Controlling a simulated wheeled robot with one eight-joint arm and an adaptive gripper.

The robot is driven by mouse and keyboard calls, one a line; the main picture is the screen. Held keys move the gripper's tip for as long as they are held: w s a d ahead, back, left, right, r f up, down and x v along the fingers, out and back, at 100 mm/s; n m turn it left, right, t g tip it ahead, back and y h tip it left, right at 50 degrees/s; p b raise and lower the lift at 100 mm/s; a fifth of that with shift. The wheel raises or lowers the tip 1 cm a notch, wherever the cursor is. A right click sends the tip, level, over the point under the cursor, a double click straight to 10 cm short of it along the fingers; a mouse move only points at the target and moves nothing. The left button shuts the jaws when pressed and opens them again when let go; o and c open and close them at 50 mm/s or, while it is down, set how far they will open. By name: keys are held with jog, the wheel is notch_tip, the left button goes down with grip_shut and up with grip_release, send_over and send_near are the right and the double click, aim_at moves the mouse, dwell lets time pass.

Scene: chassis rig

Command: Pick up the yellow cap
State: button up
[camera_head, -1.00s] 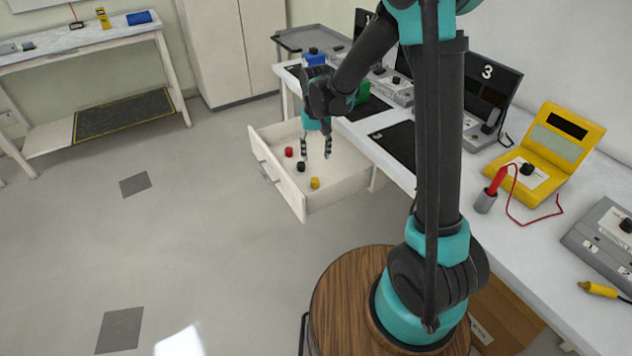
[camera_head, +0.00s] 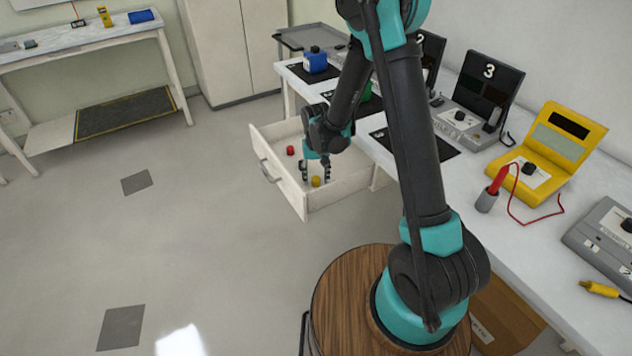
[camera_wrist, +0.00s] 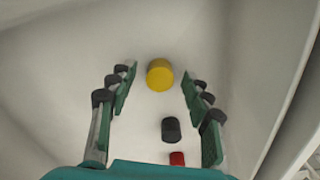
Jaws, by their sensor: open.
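The yellow cap (camera_head: 316,181) lies on the floor of the open drawer (camera_head: 345,190), near its front right corner. In the wrist view the yellow cap (camera_wrist: 160,74) appears between and just beyond the fingertips. My gripper (camera_head: 317,172) is open and reaches down into the drawer, close to the cap. In the wrist view my gripper (camera_wrist: 157,80) has a finger on each side, with nothing held. No contact with the cap is visible.
A black cap (camera_wrist: 171,129) and a red cap (camera_wrist: 177,158) lie in the same drawer; the red cap (camera_head: 290,150) also shows in the head view. The drawer walls stand close around my gripper. The bench (camera_head: 455,205) is to the right.

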jog(key=shift+f, duration=0.1)
jog(key=c, duration=0.8)
jog(key=shift+c, duration=0.2)
